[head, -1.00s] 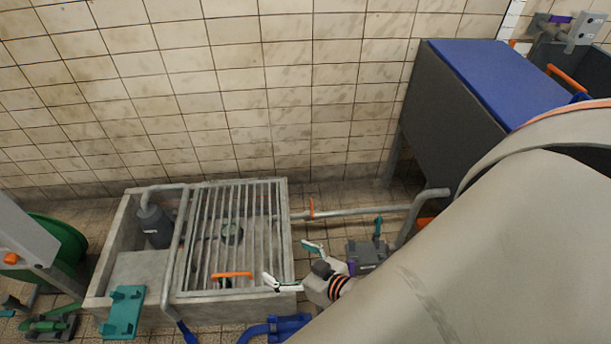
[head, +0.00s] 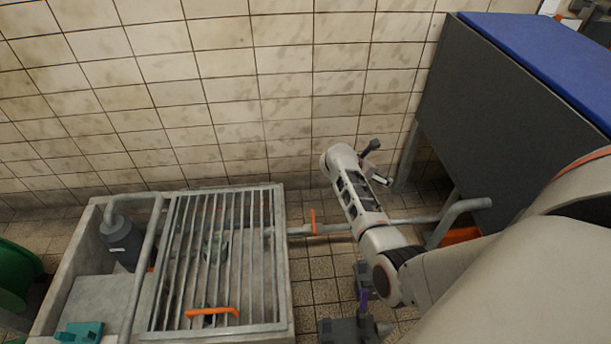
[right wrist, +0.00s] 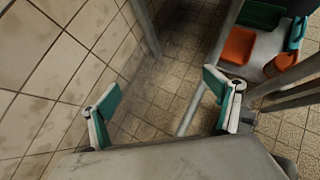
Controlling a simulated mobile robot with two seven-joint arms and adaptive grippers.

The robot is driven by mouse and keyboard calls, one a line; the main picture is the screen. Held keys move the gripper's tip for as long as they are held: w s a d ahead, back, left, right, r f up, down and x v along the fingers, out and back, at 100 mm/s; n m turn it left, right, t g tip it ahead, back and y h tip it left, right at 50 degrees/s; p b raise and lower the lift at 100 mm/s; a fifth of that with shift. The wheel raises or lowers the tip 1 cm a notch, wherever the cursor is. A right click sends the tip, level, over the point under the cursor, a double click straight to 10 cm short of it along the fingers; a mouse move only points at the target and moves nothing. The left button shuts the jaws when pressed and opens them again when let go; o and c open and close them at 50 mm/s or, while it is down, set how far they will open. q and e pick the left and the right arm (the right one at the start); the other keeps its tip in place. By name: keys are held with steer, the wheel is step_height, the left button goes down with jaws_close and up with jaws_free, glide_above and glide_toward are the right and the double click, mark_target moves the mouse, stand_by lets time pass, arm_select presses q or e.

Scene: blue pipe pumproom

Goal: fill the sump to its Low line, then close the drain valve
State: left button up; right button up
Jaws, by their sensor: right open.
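The sump (head: 70,282) is a concrete basin at the lower left, partly covered by a metal grate (head: 185,250) with an orange handle (head: 212,312). I cannot make out a water level or Low line in it. A pipe (head: 405,220) leaves its right side and carries an upright orange lever (head: 312,222), which looks like the drain valve. My right gripper (head: 378,164) is open and empty near the wall, right of the lever and apart from it. In the right wrist view its two teal-padded fingers (right wrist: 165,102) are spread over floor. My left gripper is out of view.
A grey pump (head: 122,240) stands in the sump. The right wrist view shows an orange box (right wrist: 238,45) and a green bin (right wrist: 262,15).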

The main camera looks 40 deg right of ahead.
steer(key=w+a+f+m+g+y+b, duration=0.15)
steer(key=a+f+m+y, duration=0.3)
steer(key=a+f, duration=0.45)
steer(key=m+y+b, duration=0.1)
steer(key=m+y, duration=0.2)
steer(key=y, duration=0.2)
glide_above(313, 220)
steer(key=shift+f+n+t, duration=0.25)
steer(key=shift+f, duration=0.65)
steer(key=f+b, duration=0.1)
steer(key=f, duration=0.3)
steer(key=f+b, duration=0.1)
steer(key=f, duration=0.1)
steer(key=shift+s+f+b, duration=0.2)
steer(key=shift+s+b, duration=0.1)
steer(key=shift+w+f, duration=0.2)
steer(key=shift+f, duration=0.3)
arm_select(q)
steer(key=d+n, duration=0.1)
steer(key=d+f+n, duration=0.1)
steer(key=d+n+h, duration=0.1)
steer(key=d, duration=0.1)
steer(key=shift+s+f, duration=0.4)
arm_select(e)
steer(key=shift+w+r, duration=0.1)
steer(key=shift+c, duration=0.4)
steer(key=c, duration=1)
